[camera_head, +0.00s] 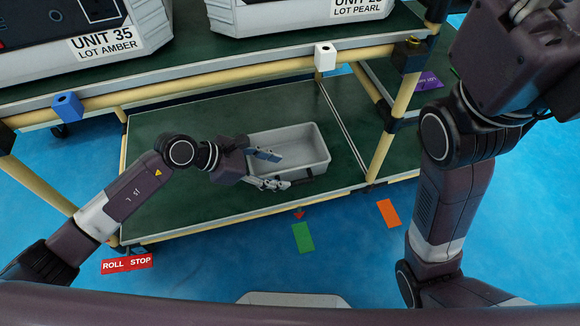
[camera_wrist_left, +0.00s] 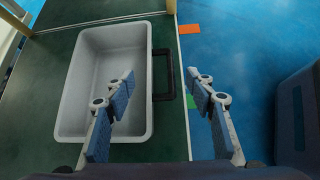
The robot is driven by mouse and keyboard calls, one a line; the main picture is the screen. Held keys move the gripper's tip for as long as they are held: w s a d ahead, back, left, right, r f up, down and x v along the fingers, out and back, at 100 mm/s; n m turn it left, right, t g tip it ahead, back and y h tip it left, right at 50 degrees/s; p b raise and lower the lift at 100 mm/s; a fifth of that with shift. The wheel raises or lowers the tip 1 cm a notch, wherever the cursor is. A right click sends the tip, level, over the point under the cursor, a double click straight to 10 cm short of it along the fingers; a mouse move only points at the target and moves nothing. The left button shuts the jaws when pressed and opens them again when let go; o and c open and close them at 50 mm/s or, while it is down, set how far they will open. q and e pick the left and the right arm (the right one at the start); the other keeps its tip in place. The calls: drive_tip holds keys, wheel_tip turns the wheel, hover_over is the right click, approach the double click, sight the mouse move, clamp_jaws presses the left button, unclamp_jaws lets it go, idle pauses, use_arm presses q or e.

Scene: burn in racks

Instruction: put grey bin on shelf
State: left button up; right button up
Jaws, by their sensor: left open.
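The grey bin (camera_head: 312,141) sits upright and empty on the green lower shelf (camera_head: 187,133). My left gripper (camera_head: 280,171) is open over the bin's near left part and hides some of its near wall. In the left wrist view the bin (camera_wrist_left: 88,50) has a black handle (camera_wrist_left: 171,75) on one side. There one finger of the left gripper (camera_wrist_left: 160,78) is over the bin's inside and the other is outside, with the handle between them in the picture. I see no grip on it. My right arm rises at the right; its gripper is not visible.
Two white units, one labelled Unit 35 Lot Amber (camera_head: 107,45), stand on the upper shelf above a yellow rail (camera_head: 215,76). A yellow post (camera_head: 398,110) stands right of the bin. Orange (camera_head: 388,212) and green (camera_head: 303,237) markers and a red Roll Stop sign (camera_head: 127,264) lie in front.

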use_arm(q)
drive_tip(key=shift+p+v, duration=0.6)
drive_tip(key=shift+v, duration=1.45)
